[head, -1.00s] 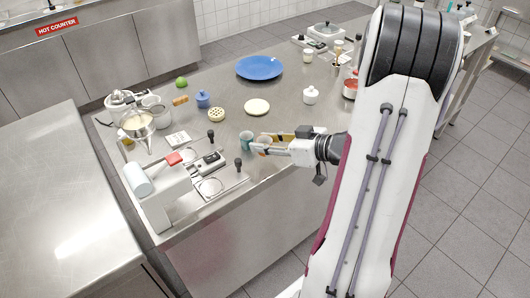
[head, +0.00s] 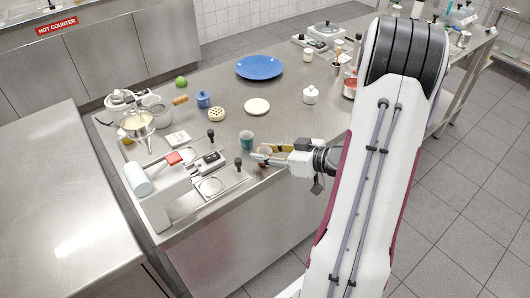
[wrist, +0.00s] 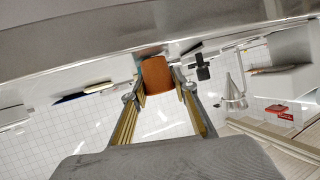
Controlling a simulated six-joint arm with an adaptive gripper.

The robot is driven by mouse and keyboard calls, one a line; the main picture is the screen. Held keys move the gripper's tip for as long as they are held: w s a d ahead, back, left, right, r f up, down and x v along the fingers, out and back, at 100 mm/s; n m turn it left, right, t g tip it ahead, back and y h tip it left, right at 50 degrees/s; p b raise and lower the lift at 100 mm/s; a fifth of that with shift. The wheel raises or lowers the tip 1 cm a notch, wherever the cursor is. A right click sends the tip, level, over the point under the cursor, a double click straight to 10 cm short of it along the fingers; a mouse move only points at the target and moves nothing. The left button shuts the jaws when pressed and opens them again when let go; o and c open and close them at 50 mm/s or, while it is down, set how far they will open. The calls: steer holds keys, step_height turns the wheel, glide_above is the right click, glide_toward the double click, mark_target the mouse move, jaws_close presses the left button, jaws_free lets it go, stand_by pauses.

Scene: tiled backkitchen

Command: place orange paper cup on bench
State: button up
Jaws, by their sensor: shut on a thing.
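The orange paper cup (wrist: 157,76) sits between the two fingertips of my gripper (wrist: 158,86) in the wrist view, and the fingers are shut on it. In the head view my gripper (head: 264,155) is at the front edge of the steel bench (head: 232,92), and its fingers mostly hide the cup. I cannot tell whether the cup touches the bench top. A teal cup (head: 246,140) stands upright on the bench just left of and behind my gripper, apart from it.
A grey-and-white machine (head: 163,193) with a red part stands at the bench's front left corner. Behind my gripper are a cream disc (head: 256,106), a blue plate (head: 259,67) and a white lidded pot (head: 310,94).

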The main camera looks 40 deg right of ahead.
steer(key=shift+f, duration=0.1)
stand_by(0.3)
steer(key=o, duration=1.1)
steer(key=v, duration=1.2)
stand_by(0.5)
